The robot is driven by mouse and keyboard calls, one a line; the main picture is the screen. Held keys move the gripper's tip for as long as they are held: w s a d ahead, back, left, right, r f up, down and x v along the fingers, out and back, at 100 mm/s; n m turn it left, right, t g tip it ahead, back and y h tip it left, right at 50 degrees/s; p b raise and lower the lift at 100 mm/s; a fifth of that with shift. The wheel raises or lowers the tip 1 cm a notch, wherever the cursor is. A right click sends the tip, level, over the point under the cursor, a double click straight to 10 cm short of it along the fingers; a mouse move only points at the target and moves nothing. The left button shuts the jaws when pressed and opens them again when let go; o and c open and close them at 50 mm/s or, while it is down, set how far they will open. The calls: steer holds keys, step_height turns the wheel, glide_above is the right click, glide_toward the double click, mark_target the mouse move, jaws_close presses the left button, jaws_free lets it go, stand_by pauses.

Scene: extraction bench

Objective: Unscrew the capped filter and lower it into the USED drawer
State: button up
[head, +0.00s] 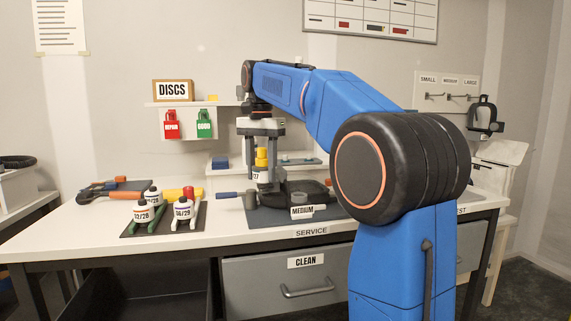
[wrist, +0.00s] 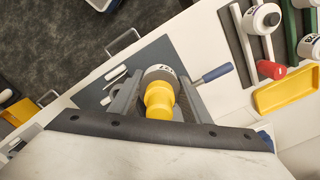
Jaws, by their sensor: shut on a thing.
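The capped filter has a yellow cap (head: 262,157) and a grey-white body with a label partly reading "27". It stands upright at the black fixture (head: 318,190) with the "MEDIUM" label. My gripper (head: 262,172) points straight down with its fingers on both sides of the filter and is shut on it. In the wrist view the filter's yellow cap (wrist: 159,98) and labelled body (wrist: 161,73) lie between the two fingers. I cannot tell whether the filter is still threaded in. No "USED" label is readable; a dark open space (head: 140,295) shows under the bench at left.
A shut drawer labelled "CLEAN" (head: 275,283) is under the bench front. A black mat (head: 160,217) with several labelled bottles lies left of the fixture. A blue-handled tool (head: 229,194) sticks out beside the fixture. A "DISCS" box (head: 172,91) stands on the shelf behind.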

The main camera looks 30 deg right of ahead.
steer(key=s+a+f+n, duration=0.3)
steer(key=a, duration=0.9)
steer(key=s+a+f+n, duration=0.3)
steer(key=s+a+f, duration=0.1)
steer(key=a, duration=0.8)
steer(key=s+a+f+n, duration=0.3)
steer(key=s+a+f, duration=0.1)
steer(key=a, duration=0.8)
steer(key=shift+a, duration=0.15)
steer(key=shift+s+f, duration=0.1)
steer(key=shift+f, duration=12.4)
steer(key=o, duration=1.3)
steer(key=shift+c, duration=0.2)
